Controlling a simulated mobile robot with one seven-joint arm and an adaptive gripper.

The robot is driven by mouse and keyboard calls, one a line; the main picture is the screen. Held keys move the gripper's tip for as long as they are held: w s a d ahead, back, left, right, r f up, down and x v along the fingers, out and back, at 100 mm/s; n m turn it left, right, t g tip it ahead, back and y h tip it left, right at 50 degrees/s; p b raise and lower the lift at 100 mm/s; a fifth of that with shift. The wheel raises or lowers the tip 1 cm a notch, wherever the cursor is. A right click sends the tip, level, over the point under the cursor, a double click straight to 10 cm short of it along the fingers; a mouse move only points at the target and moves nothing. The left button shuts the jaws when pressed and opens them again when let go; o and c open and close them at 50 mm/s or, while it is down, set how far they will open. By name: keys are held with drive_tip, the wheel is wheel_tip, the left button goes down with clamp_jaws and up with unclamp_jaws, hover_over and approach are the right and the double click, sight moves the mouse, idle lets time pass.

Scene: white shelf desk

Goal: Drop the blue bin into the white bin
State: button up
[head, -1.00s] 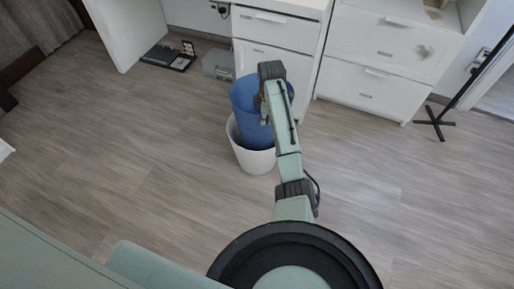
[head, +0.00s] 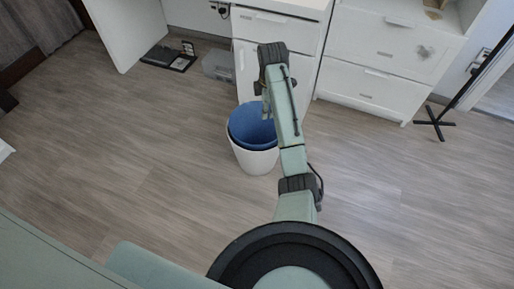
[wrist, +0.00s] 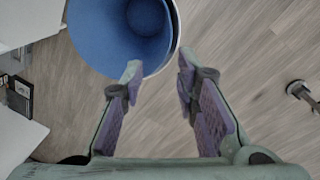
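The blue bin (head: 250,125) sits inside the white bin (head: 254,160) on the floor, with only its upper rim and inside showing in the head view. In the wrist view the blue bin (wrist: 100,38) is at the top left, open end towards the camera, and a thin white rim (wrist: 177,32) shows along its right side. My gripper (wrist: 158,72) is open and empty, its two fingers apart just beside the blue bin's rim. In the head view my gripper (head: 264,103) is partly hidden by my arm, above the bins.
White drawer units (head: 365,65) stand behind and to the right of the bins. A grey box (head: 219,66) and a dark flat item (head: 170,57) lie on the floor by the desk. A black stand (head: 434,122) is at the right. The wooden floor around the bins is clear.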

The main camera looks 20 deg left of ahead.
drive_tip(key=r, duration=0.5)
drive_tip(key=shift+s+d+r, duration=0.15)
drive_tip(key=shift+s, duration=0.15)
